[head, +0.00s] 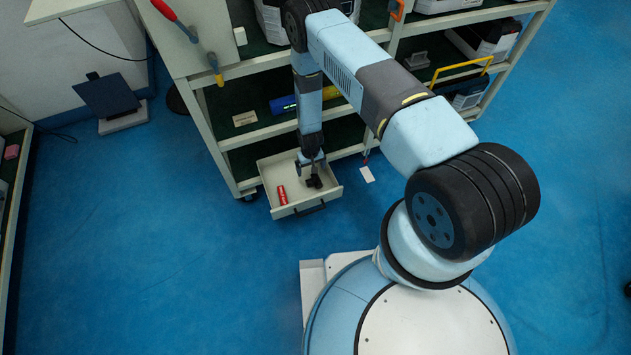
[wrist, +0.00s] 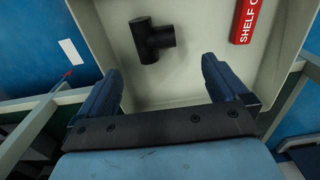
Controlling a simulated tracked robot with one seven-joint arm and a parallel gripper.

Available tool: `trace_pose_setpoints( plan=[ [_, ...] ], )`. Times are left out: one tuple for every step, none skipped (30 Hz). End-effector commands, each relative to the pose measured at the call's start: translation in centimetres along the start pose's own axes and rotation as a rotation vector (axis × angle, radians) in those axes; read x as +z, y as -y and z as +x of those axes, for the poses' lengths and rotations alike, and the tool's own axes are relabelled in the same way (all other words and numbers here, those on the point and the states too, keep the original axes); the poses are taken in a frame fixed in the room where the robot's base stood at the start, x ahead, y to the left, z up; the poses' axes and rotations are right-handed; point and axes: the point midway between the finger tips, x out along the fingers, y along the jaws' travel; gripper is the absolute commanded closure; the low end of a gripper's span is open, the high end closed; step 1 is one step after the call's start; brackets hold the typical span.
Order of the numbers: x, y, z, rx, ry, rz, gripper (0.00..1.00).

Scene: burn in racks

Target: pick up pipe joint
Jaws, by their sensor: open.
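The pipe joint (wrist: 152,40) is a black T-shaped piece lying on the floor of an open, light drawer (wrist: 190,88). In the wrist view it is ahead of my gripper (wrist: 163,78), roughly between the lines of its two fingers and apart from them. My gripper is open and empty. In the head view the pipe joint (head: 314,182) shows as a small dark shape in the drawer (head: 272,182), just below the end of my arm.
A red label piece marked "SHELF" (wrist: 244,18) lies in the drawer, right of the pipe joint; it also shows in the head view (head: 282,195). The drawer walls surround both. The rack's shelves (head: 262,135) stand behind. A white card (head: 367,174) lies on the blue floor.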

Motion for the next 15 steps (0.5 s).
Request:
trace_pose_setpoints(
  plan=[
    [0.1,0.0,0.9,0.0,0.002,-0.001,0.0],
    [0.1,0.0,1.3,0.0,0.001,-0.001,0.0],
    [0.2,0.0,1.9,0.0,0.002,-0.001,0.0],
    [0.1,0.0,2.3,0.0,0.001,-0.001,0.0],
    [0.1,0.1,2.6,0.0,0.001,-0.001,0.0],
    [0.1,0.1,3.1,0.0,0.001,-0.001,0.0],
    [0.1,0.1,3.4,0.0,0.001,-0.001,0.0],
    [0.1,0.1,3.6,0.0,0.001,-0.001,0.0],
    [0.0,0.1,3.9,0.0,0.0,-0.001,0.0],
    [0.0,0.1,4.0,0.0,0.0,-0.001,0.0],
    [0.0,0.1,4.2,0.0,0.0,-0.001,0.0],
    [0.1,0.1,4.3,0.0,0.0,-0.001,0.0],
    [0.1,0.1,4.4,0.0,0.001,-0.001,0.0],
    [0.1,0.1,4.5,0.0,0.001,-0.001,0.0],
    [0.2,0.0,4.7,0.0,0.001,-0.001,0.0]
  ],
)
